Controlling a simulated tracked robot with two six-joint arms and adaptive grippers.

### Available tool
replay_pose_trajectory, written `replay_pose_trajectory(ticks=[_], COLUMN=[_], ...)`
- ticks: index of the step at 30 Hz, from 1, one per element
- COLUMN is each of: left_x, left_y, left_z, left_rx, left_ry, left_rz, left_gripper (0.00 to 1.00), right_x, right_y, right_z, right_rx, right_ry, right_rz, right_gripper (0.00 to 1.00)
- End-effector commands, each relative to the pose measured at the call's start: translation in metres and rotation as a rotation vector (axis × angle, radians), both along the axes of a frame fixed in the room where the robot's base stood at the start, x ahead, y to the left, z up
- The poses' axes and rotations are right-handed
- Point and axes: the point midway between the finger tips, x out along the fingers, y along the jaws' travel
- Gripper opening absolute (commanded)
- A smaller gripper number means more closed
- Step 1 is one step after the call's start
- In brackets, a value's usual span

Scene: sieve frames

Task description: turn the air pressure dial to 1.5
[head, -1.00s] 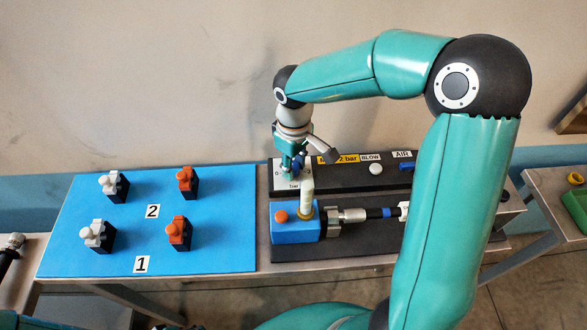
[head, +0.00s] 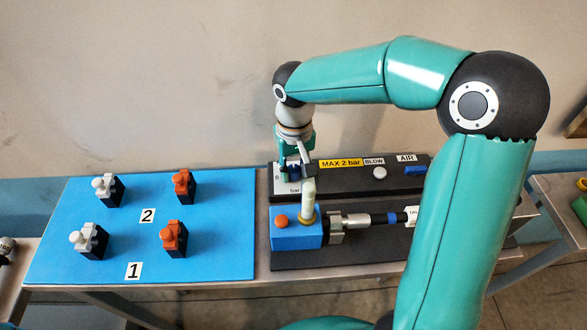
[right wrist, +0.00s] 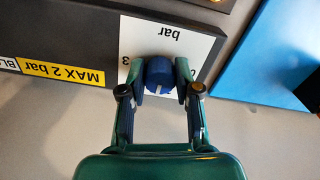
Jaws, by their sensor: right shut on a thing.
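The air pressure dial is a dark blue knob (right wrist: 159,71) on a white plate (right wrist: 128,40) marked "bar". A pale line shows on the knob's side away from the "bar" label. A "3" is partly visible beside the knob; the other scale figures there are hidden, so I cannot read the setting. My right gripper (right wrist: 161,78) is shut on the knob, one finger on each side. In the head view my right gripper (head: 293,168) reaches down to the plate (head: 281,186) and hides most of the dial. My left gripper is not in view.
The dark panel (head: 340,181) carries a "MAX 2 bar" label, a white BLOW button (head: 380,173) and a blue AIR lever (head: 415,170). A blue block (head: 296,237) with an upright pale post (head: 309,200) stands in front. A blue board (head: 215,215) with several white and orange pieces lies left.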

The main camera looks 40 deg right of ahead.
Motion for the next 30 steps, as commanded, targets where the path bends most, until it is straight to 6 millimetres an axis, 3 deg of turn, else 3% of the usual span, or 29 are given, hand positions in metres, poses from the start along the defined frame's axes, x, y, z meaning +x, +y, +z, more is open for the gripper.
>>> replay_pose_trajectory(ticks=[9, 10, 14, 24, 30], left_x=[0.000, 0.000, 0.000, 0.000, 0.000], left_y=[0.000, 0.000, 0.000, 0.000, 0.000], left_z=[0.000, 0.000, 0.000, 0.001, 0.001], left_rx=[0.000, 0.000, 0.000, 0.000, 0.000], left_ry=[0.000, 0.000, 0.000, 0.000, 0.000], left_rz=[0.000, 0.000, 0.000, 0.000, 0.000], left_gripper=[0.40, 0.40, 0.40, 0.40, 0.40], right_x=[0.001, 0.001, 0.001, 0.001, 0.002], right_y=[0.000, 0.000, 0.000, 0.000, 0.000], right_z=[0.001, 0.001, 0.001, 0.002, 0.021], right_rx=[0.000, 0.000, 0.001, 0.000, 0.000], right_ry=[-0.005, -0.005, -0.004, -0.002, -0.005], right_rz=[-0.001, -0.001, -0.001, 0.000, 0.000], right_gripper=[0.00, 0.35, 0.57, 0.57, 0.57])
